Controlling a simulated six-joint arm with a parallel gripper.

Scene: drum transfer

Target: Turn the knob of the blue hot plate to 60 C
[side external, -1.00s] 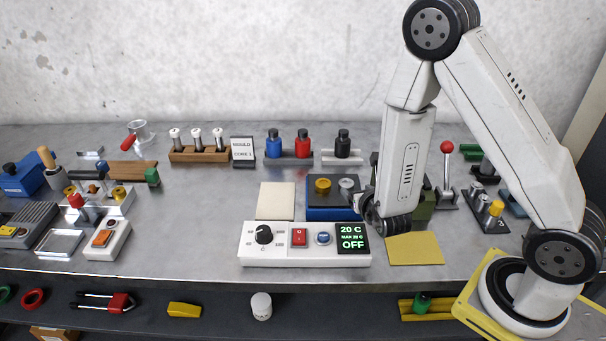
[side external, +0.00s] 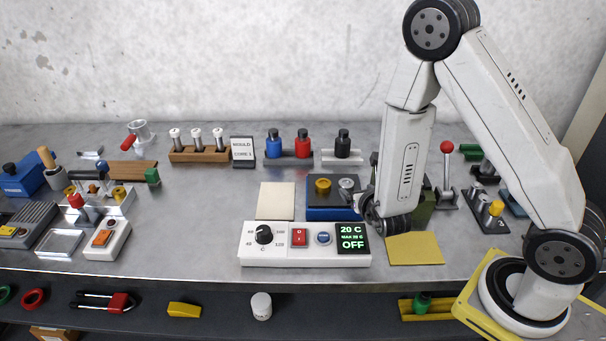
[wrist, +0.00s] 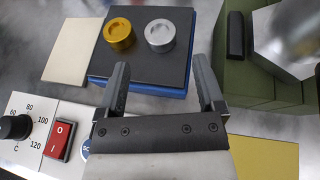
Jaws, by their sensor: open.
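The blue hot plate (side external: 333,213) has a dark top with a gold cup (side external: 323,185) and a silver cup on it. In front of it is a white control panel (side external: 275,257) with a black knob (side external: 264,234), a red switch (side external: 299,237), a blue button (side external: 323,238) and a display (side external: 352,238) reading 20 C, MAX 20 C, OFF. The knob also shows at the left edge of the wrist view (wrist: 15,127), beside a scale from 60 to 120. My gripper (wrist: 163,82) is open and empty, above the hot plate's front edge, right of the knob. In the side view its fingers are hidden.
A cream pad (side external: 275,201) lies left of the hot plate and a yellow pad (side external: 415,249) right of the panel. A green block (wrist: 256,70) with a silver part stands right of my gripper.

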